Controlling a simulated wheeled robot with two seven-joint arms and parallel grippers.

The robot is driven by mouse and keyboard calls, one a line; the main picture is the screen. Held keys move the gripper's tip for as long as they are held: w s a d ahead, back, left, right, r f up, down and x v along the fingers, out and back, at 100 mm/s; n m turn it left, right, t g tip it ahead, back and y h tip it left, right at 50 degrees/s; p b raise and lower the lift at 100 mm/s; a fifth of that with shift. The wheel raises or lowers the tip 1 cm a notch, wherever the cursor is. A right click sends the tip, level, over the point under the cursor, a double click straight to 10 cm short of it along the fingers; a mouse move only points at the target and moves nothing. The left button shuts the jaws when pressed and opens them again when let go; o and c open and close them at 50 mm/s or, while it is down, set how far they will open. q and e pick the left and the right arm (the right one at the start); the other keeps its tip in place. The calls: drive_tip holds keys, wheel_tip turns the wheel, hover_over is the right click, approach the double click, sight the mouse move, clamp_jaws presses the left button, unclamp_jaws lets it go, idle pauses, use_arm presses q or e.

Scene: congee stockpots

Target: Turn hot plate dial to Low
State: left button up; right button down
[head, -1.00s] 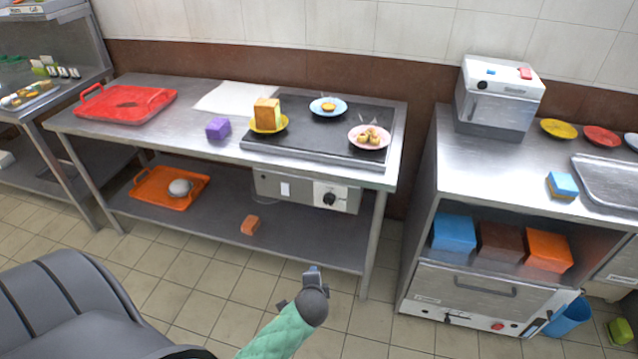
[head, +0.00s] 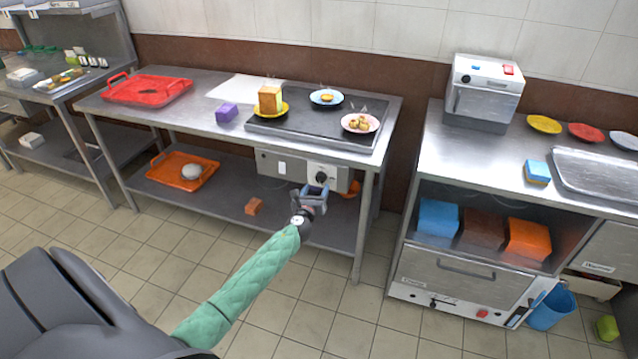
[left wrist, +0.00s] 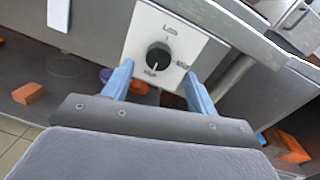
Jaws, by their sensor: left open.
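The hot plate dial (head: 321,177) is a round black knob on a white panel, on the grey control box (head: 270,163) under the table's front edge. In the left wrist view the dial (left wrist: 158,57) has "Low" above it, "High" below and another label, not clearly readable, at the right. A pale mark on the knob appears to point down toward "High". My left gripper (head: 314,191) is open and empty in front of the dial. In the left wrist view its blue fingers (left wrist: 158,74) stand either side of the knob's lower part, apparently short of it. My right gripper is out of view.
The dark hot plate surface (head: 268,131) bears a blue plate (head: 313,97), a pink plate (head: 372,129) and bread (head: 270,98) on a yellow plate. An orange block (head: 253,206) lies on the lower shelf (head: 225,203). A counter with a steel cabinet (head: 462,277) stands to the right.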

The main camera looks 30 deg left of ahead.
sight(320, 180)
use_arm(q)
drive_tip(key=shift+x, duration=2.3)
drive_tip(key=shift+a, duration=0.1)
drive_tip(key=c, duration=1)
